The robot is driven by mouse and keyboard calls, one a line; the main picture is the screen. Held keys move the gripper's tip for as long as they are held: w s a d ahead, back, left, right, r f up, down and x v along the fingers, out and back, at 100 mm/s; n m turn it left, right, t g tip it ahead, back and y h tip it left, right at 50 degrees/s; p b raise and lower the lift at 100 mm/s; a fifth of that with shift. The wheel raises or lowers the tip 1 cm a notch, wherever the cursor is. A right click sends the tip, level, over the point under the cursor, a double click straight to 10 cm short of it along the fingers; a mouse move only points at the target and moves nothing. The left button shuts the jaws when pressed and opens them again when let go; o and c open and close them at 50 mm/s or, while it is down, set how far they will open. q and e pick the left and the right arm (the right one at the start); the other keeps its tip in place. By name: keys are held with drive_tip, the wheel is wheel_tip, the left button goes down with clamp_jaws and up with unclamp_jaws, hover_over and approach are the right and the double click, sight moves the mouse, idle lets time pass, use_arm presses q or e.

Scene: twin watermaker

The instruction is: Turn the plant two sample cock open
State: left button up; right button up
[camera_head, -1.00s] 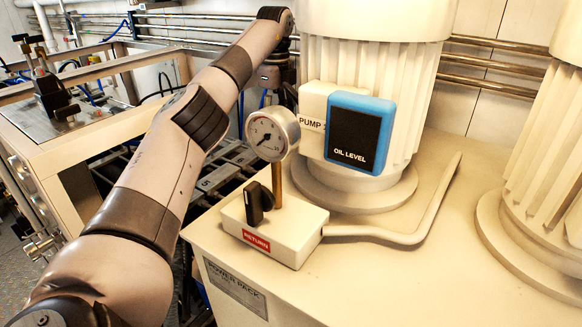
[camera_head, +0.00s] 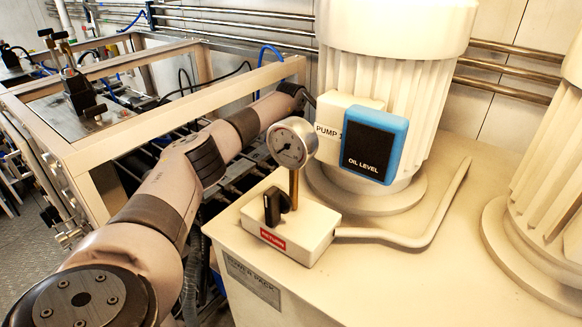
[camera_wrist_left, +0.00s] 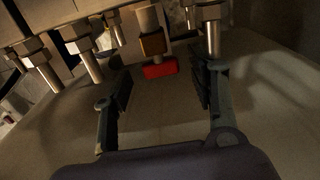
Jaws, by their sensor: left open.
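In the left wrist view, my left gripper (camera_wrist_left: 161,84) is open and empty, with one finger on each side of a small red block (camera_wrist_left: 160,70). The block sits at the end of a brass-coloured fitting (camera_wrist_left: 152,44) with a pale cylindrical part above it. This looks like a small cock with a red handle, a little beyond the fingertips; no label shows which plant it belongs to. In the head view, my left arm reaches from the lower left to behind the gauge, and its gripper is hidden. My right gripper is in no view.
Several metal stems with hex nuts (camera_wrist_left: 77,40) flank the red block, one (camera_wrist_left: 211,38) close to the right finger. In the head view, the power pack (camera_head: 400,270) carries a gauge (camera_head: 288,144), a black knob (camera_head: 274,205) and a pump motor (camera_head: 385,90). A pale frame (camera_head: 95,150) stands left.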

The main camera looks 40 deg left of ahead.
use_arm(q)
drive_tip(key=shift+w+f, duration=0.1)
drive_tip(key=shift+f, duration=0.25)
drive_tip(key=shift+c, duration=0.5)
drive_tip(key=c, duration=1.1)
drive_tip(key=shift+o, duration=0.2)
